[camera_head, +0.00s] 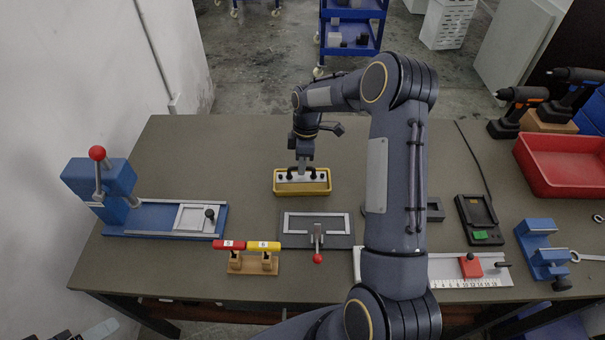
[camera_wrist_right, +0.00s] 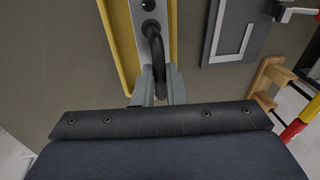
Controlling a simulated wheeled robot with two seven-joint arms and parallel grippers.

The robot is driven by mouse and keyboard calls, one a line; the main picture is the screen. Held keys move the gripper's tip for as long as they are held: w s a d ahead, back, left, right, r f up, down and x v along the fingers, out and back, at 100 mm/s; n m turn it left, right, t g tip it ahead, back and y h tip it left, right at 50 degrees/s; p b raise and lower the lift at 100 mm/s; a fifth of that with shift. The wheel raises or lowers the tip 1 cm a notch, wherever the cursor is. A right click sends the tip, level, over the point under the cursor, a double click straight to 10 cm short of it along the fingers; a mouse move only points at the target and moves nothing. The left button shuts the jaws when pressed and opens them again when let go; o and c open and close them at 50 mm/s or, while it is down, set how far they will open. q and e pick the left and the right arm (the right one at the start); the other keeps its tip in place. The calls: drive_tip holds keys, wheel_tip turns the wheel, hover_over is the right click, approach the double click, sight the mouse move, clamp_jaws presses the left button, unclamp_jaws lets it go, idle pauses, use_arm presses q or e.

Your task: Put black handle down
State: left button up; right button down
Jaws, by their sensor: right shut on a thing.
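A silver plate (camera_head: 302,177) with a black handle lies in or just above the yellow tray (camera_head: 302,191) near the middle of the table. My right gripper (camera_head: 304,160) comes down from above over the tray. In the right wrist view, its fingers (camera_wrist_right: 157,88) are closed around the curved black handle (camera_wrist_right: 156,45), which is fixed to the plate by a dark round mount. I cannot tell whether the plate touches the tray floor.
A grey fixture with a red-knobbed lever (camera_head: 318,258) stands in front of the tray. A wooden stand with red and yellow handles (camera_head: 252,262) is at front left. A blue press (camera_head: 100,192) is at left. A red bin (camera_head: 565,165) is at right. Table behind the tray is clear.

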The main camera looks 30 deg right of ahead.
drive_tip(key=shift+w+d+f, duration=0.2)
drive_tip(key=shift+w+f, duration=0.05)
drive_tip(key=shift+f, duration=0.2)
drive_tip(key=shift+w+d+f+b, duration=0.15)
drive_tip(key=shift+f+b, duration=0.85)
drive_tip(key=shift+f, duration=0.6)
drive_tip(key=shift+f, duration=0.2)
drive_tip(key=c, duration=1.5)
unclamp_jaws()
drive_tip(key=shift+r, duration=0.1)
